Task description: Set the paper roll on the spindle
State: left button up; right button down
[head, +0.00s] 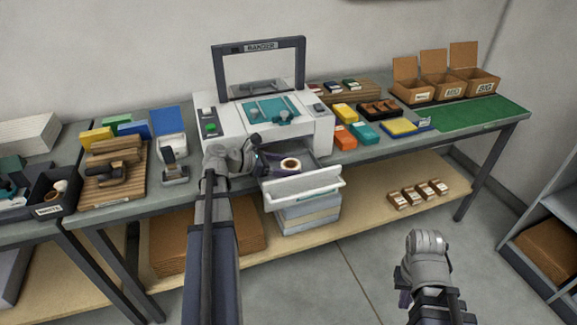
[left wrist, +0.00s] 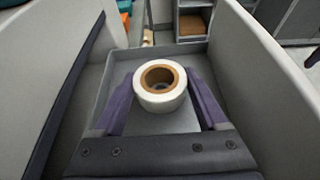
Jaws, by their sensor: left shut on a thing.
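The paper roll (head: 290,164) is white with a brown core and stands upright over the open drawer (head: 303,188) of the white printer (head: 250,118). In the left wrist view the roll (left wrist: 160,97) sits between the purple fingers of my left gripper (left wrist: 162,100), which is shut on it. My left gripper (head: 282,163) reaches in from the left side of the drawer. Something grey shows inside the core, but I cannot tell whether it is the spindle. My right gripper (head: 425,250) is low at the front right, away from the bench; its fingers are not clear.
The printer's framed lid (head: 258,46) is raised. Colored ink blocks (head: 345,138) lie right of the printer; a stamp (head: 174,168) stands left. Open cardboard boxes (head: 440,88) stand behind a green mat (head: 478,116). Small brown packs (head: 418,193) sit on the lower shelf.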

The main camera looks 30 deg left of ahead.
pick_arm(q)
jog(key=shift+f+b, duration=0.8)
jog(key=o, duration=1.1)
jog(key=p+v, duration=0.4)
jog(key=v, duration=0.7)
jog(key=shift+r, duration=0.1)
dwell(0.4)
